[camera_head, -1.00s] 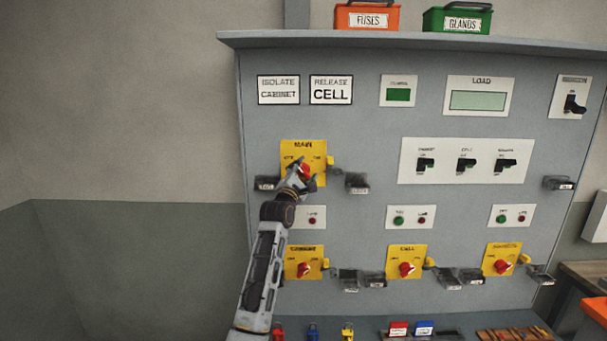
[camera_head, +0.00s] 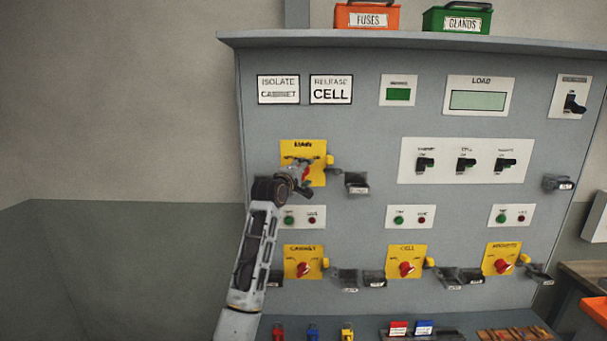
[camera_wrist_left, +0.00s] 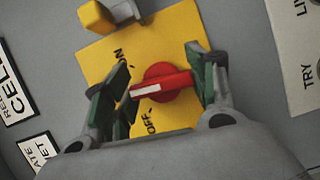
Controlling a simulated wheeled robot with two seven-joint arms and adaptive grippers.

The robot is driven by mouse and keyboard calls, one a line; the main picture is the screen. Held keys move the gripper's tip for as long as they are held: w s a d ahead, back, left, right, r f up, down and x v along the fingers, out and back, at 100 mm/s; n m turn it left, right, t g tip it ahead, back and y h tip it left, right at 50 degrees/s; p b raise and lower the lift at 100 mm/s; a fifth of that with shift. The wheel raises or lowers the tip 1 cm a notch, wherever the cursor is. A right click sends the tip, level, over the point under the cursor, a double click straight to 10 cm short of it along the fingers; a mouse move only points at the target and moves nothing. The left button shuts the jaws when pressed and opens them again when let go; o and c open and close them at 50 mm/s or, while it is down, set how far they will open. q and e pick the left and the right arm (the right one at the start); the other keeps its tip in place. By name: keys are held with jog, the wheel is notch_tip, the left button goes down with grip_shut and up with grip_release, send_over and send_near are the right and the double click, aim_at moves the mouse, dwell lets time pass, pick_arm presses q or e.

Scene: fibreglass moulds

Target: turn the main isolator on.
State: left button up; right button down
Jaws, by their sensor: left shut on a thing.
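The main isolator is a yellow plate (camera_head: 317,151) marked MAIN at the upper left of the grey cabinet, with a red rotary handle (camera_wrist_left: 172,82). My left gripper (camera_head: 302,176) is at this handle and covers most of it in the head view. In the left wrist view its fingers (camera_wrist_left: 162,86) stand on either side of the red handle and are shut on it. The handle's white mark lies between the ON and OFF labels. My right gripper is not in view.
Below are three more yellow isolators: cabinet (camera_head: 303,262), cell (camera_head: 407,261) and one at the right (camera_head: 502,259). A dark tagged clip (camera_head: 356,183) hangs right of the main plate. Push-button plates sit just below. Open wall lies to the left.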

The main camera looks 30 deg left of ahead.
pick_arm(q)
jog(key=m+g, duration=0.2)
jog(key=m, duration=0.1)
jog(key=shift+f+m, duration=0.1)
jog(key=shift+m, duration=0.3)
jog(key=shift+f+m+g+y, duration=0.1)
jog(key=shift+m+g+y, duration=0.45)
jog(key=shift+m, duration=0.65)
jog(key=o, duration=1)
